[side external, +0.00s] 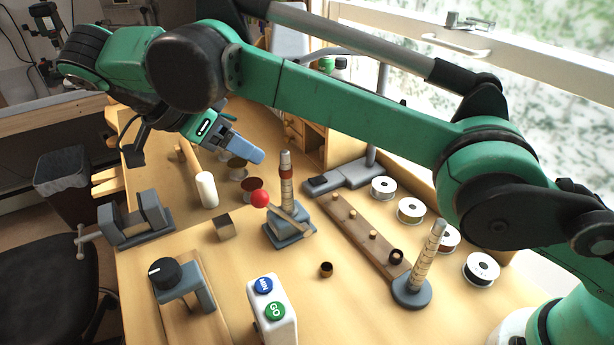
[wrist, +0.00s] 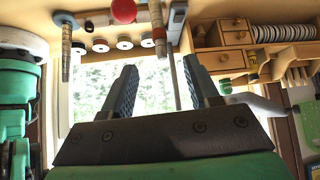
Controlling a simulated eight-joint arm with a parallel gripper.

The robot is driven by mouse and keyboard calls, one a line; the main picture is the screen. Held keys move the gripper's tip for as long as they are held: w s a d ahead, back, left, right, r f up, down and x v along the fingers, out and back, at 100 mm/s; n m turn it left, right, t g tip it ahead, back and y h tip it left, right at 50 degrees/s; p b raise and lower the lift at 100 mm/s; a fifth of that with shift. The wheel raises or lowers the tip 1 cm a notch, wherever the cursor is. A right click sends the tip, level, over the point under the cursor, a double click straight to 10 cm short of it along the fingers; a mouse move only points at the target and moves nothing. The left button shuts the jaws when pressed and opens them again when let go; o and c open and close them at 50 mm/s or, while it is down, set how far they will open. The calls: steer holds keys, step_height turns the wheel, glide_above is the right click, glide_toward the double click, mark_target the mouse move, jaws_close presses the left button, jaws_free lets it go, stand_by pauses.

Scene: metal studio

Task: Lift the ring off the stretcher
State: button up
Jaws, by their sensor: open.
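The stretcher (side external: 286,196) is an upright, tapered, banded post on a dark base, with a red-knobbed lever (side external: 260,199) beside it. A reddish-brown band (side external: 286,174) circles the post's upper part. It looks like the ring, though I cannot tell it surely from a marking. My gripper (side external: 254,155) is up and left of the post top in the side view, open and empty, apart from the post. In the wrist view, which looks upside down, my open fingers (wrist: 160,68) point toward the window, and the stretcher post (wrist: 158,24) shows at the top, beyond the fingertips.
A copper ring (side external: 326,269) lies on the bench. A wooden peg strip (side external: 362,236) has a dark ring (side external: 396,256) at its near end. A second tapered post (side external: 428,257) stands right. White spools (side external: 410,210) line the window side. A button box (side external: 272,310) stands in front.

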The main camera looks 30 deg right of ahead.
mark_target(282, 156)
steer(key=shift+x, duration=4.15)
steer(key=shift+d, duration=0.1)
steer(key=shift+c, duration=0.2)
jaws_close()
steer(key=shift+r, duration=0.1)
steer(key=shift+r, duration=0.95)
steer(key=shift+r, duration=0.1)
steer(key=shift+r, duration=0.95)
